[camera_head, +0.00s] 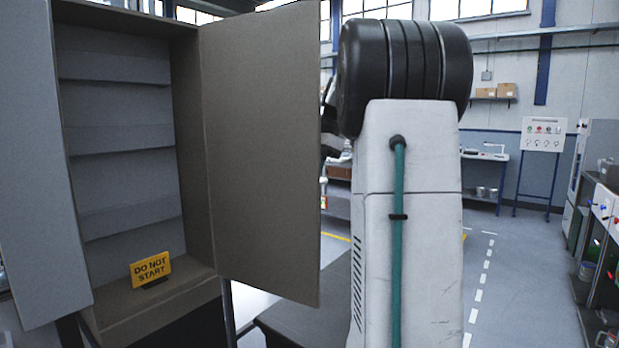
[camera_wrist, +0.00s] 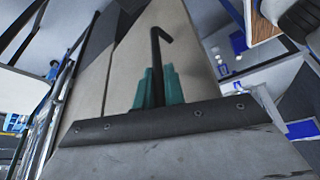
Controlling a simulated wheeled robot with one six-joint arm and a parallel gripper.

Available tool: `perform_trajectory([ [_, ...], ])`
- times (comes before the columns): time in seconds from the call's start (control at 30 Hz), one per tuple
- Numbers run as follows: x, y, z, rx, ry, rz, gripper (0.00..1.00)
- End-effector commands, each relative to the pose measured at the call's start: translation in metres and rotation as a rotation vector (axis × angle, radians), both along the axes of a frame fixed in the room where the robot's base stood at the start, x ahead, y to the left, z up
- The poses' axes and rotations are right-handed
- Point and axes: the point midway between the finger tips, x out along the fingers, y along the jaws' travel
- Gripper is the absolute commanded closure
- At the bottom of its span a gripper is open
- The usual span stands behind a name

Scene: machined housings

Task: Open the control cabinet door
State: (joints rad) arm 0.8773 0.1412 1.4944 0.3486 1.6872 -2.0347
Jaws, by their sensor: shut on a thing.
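The control cabinet (camera_head: 125,190) stands open at the left in the head view, its shelves exposed. Its right door (camera_head: 262,150) is swung far out toward me, and its left door (camera_head: 38,170) also stands open. In the wrist view, my gripper's teal fingers (camera_wrist: 156,88) are shut around a black bent handle (camera_wrist: 158,45), which rises beyond the fingertips against the beige door panel (camera_wrist: 200,70). In the head view, the gripper and the handle are hidden behind the door and my arm.
A yellow "DO NOT START" sign (camera_head: 151,270) stands on the cabinet's bottom. A worktable (camera_head: 484,156) and a panel with buttons (camera_head: 543,134) stand at the back right. A loaded shelf (camera_head: 600,235) is at the right edge. The floor (camera_head: 525,270) between them is clear.

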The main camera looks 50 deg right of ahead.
Motion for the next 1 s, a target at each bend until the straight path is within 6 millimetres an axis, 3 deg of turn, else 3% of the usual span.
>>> perform_trajectory([
  [0.23,0.0,0.0,0.0,0.0,0.002,-0.001,1.0],
  [0.3,0.0,0.0,0.0,0.0,0.002,-0.001,0.72],
  [0.33,0.0,0.0,0.0,0.0,0.002,-0.001,0.67],
  [0.67,0.0,-0.002,0.003,0.0,-0.001,0.0,0.67],
  [1.0,-0.008,-0.021,0.052,-0.001,-0.001,-0.002,0.67],
])
